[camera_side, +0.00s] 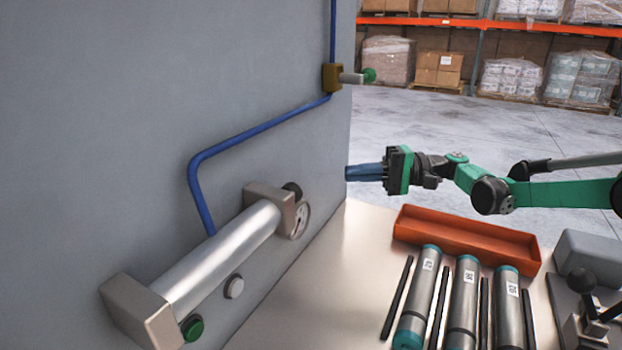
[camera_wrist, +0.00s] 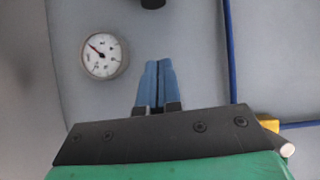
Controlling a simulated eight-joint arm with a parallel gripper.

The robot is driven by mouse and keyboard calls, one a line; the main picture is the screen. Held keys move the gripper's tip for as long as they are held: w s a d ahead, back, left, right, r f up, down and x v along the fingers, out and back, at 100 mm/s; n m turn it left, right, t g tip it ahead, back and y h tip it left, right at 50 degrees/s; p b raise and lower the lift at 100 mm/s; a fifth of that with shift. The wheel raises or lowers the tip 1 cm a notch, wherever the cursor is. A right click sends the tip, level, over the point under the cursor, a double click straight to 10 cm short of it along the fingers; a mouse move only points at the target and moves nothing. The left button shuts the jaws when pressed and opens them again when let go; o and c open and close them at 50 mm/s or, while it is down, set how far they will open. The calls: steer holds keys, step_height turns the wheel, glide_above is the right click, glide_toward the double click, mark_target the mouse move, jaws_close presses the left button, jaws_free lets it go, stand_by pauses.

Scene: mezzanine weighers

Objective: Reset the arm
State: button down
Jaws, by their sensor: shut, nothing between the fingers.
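My gripper (camera_side: 350,173) has blue fingers and a green and black body. In the side view it is in mid-air above the bench, pointing left toward the grey wall panel. The fingers are closed together and hold nothing. The wrist view shows the blue fingers (camera_wrist: 158,72) side by side, with the wall behind them. A round white pressure gauge (camera_wrist: 104,56) is on the wall to their left. The gauge also shows in the side view (camera_side: 300,221), beside the metal cylinder.
A silver cylinder (camera_side: 215,262) with end blocks is mounted on the wall, with a blue pipe (camera_side: 198,190) above it. An orange tray (camera_side: 465,242) and several teal-ended cylinders (camera_side: 463,300) with dark dividers lie on the bench. A grey lever device (camera_side: 585,310) stands at right.

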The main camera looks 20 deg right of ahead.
steer(key=s+d+f+t+h, duration=0.1)
steer(key=s+d+h, duration=0.2)
steer(key=s+h, duration=0.2)
steer(key=s+d+f+n+t+h, duration=0.1)
steer(key=s+d+h, duration=0.3)
steer(key=s, duration=0.5)
steer(key=s+d+f+n+t+h, duration=0.1)
steer(key=s+d+f+h, duration=0.1)
steer(key=s+d+h, duration=0.2)
steer(key=s+h, duration=0.3)
steer(key=h, duration=0.1)
steer(key=shift+s+t, duration=0.25)
steer(key=shift+t, duration=0.05)
stand_by(1.2)
